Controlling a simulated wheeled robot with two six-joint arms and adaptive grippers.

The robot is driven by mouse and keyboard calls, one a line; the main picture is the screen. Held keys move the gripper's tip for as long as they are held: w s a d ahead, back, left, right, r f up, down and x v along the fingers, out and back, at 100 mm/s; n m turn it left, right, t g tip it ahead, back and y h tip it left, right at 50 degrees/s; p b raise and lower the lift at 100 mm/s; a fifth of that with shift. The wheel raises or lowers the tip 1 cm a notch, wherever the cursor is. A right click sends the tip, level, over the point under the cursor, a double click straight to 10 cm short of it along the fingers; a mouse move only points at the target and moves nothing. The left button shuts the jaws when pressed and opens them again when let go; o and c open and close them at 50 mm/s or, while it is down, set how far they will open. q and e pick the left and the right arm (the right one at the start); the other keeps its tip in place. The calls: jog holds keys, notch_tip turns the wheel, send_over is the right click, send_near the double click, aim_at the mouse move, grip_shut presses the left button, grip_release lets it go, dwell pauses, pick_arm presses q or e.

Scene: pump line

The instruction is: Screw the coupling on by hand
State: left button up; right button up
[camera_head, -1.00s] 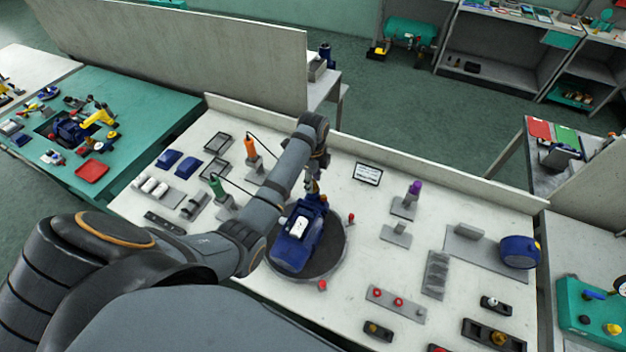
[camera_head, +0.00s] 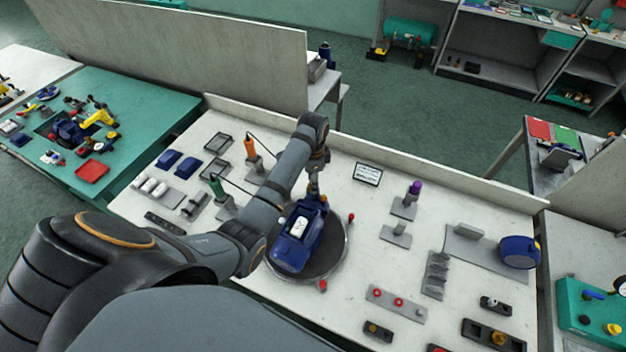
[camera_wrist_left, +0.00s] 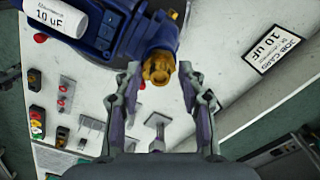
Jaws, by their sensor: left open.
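The blue pump (camera_head: 297,245) sits on a dark round turntable (camera_head: 338,255) on the white bench. A white cylinder marked 10 uF (camera_wrist_left: 58,18) lies on top of it. In the left wrist view, a brass-coloured coupling (camera_wrist_left: 158,67) is at the end of the pump's blue outlet (camera_wrist_left: 160,32). My left gripper (camera_wrist_left: 162,82) is open, its two fingers on either side of the coupling's end with gaps visible. In the head view the left gripper (camera_head: 315,186) is small and partly hidden at the pump's far end. My right gripper is not in view.
A green-handled tool (camera_head: 217,187) and an orange-handled tool (camera_head: 250,148) stand left in holders with cables. A purple-topped tool (camera_head: 414,188) stands right. Small red parts (camera_head: 398,302) lie in a grey holder in front.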

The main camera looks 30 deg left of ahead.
pick_arm(q)
jog(key=n, duration=0.3)
dwell(0.5)
grip_shut()
jog(key=shift+m, duration=1.6)
jog(key=m, duration=0.3)
jog(key=m, duration=0.3)
jog(key=shift+m, duration=0.4)
